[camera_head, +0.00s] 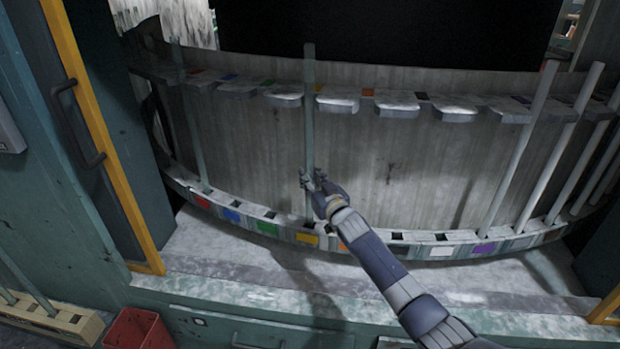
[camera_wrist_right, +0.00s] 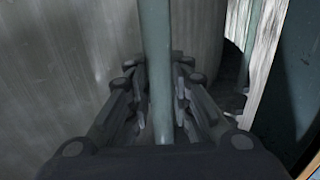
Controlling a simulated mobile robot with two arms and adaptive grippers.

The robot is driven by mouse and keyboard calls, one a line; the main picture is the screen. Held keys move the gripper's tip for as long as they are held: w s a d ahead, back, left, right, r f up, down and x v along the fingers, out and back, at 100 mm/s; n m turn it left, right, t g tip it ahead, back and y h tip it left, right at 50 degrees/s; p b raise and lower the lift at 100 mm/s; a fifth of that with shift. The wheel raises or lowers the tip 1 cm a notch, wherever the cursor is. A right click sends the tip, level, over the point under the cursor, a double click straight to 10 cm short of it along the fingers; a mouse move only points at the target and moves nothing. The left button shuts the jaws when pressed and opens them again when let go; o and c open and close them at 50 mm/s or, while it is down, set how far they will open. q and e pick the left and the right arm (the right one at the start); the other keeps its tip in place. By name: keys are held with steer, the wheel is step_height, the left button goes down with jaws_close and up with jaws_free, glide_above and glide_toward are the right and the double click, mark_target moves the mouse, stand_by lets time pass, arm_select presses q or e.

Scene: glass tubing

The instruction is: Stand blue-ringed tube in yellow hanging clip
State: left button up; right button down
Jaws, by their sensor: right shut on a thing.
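A grey-green glass tube (camera_head: 309,130) stands nearly upright at the middle of the curved rack; no blue ring can be made out on it. My right gripper (camera_head: 313,180) is shut on its lower part, and in the right wrist view the tube (camera_wrist_right: 158,60) runs between the two fingers (camera_wrist_right: 160,105). The tube's top rises above the upper rail, beside the small yellow mark (camera_head: 319,87) and the hanging clip (camera_head: 337,102). Whether it sits in the clip I cannot tell. Its lower end is near the yellow label (camera_head: 307,239) on the lower rail. My left gripper is out of view.
Several tubes (camera_head: 520,150) stand at the right of the rack, and one (camera_head: 194,130) at the left. The lower rail has dark square holes and coloured labels, including blue (camera_head: 232,215) and purple (camera_head: 484,248). A red bin (camera_head: 138,328) stands at the lower left.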

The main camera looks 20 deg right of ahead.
steer(key=c, duration=1.4)
jaws_free()
steer(key=shift+o, duration=0.2)
steer(key=shift+s, duration=0.1)
steer(key=shift+s+f, duration=0.1)
steer(key=shift+s, duration=0.5)
steer(key=s, duration=1)
steer(key=shift+s+d, duration=0.15)
steer(key=shift+s, duration=0.2)
